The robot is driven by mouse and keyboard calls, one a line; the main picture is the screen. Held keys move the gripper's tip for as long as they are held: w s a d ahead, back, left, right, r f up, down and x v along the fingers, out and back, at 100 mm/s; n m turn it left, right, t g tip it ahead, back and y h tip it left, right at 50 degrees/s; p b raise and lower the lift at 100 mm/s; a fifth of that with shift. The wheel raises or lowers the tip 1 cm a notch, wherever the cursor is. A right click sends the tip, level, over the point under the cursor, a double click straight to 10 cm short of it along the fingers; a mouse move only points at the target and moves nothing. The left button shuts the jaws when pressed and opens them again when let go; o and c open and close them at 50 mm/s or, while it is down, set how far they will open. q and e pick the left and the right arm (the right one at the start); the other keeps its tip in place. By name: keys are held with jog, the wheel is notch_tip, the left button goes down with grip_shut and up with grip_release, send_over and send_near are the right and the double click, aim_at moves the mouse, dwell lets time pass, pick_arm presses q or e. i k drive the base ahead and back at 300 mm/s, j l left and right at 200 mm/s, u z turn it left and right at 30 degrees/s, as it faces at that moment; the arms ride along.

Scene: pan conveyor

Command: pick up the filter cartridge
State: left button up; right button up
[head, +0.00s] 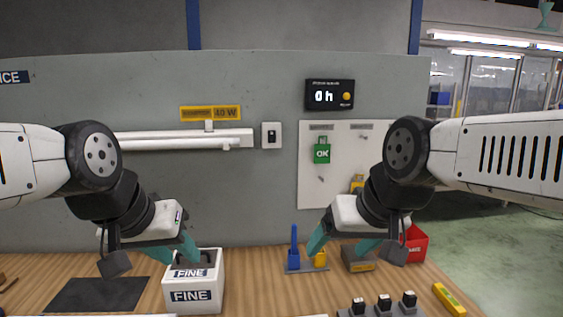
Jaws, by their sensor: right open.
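A white box (217,284) marked FINE stands on the wooden bench at centre left. A second FINE label (190,273) and a dark, handle-like part (205,257) show at its top. I cannot tell for sure whether this is the filter cartridge. My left gripper (175,250) is at the box's upper left edge, its fingers partly overlapping it in the picture; its grip is unclear. My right gripper (343,244) is open, fingers apart, above the bench between a blue-and-yellow holder (293,262) and a grey-brown block (357,259).
A dark mat (97,294) lies left of the box. A red bin (415,243) stands behind my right gripper. Black-topped posts (384,302) and a yellow tool (449,299) are at front right. The grey wall panel (260,200) rises behind the bench.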

aim_at(189, 287)
jog(key=l+u, duration=0.1)
jog(key=u, duration=0.3)
jog(key=i+l+u, duration=0.1)
jog(key=u, duration=0.3)
jog(key=l, duration=0.1)
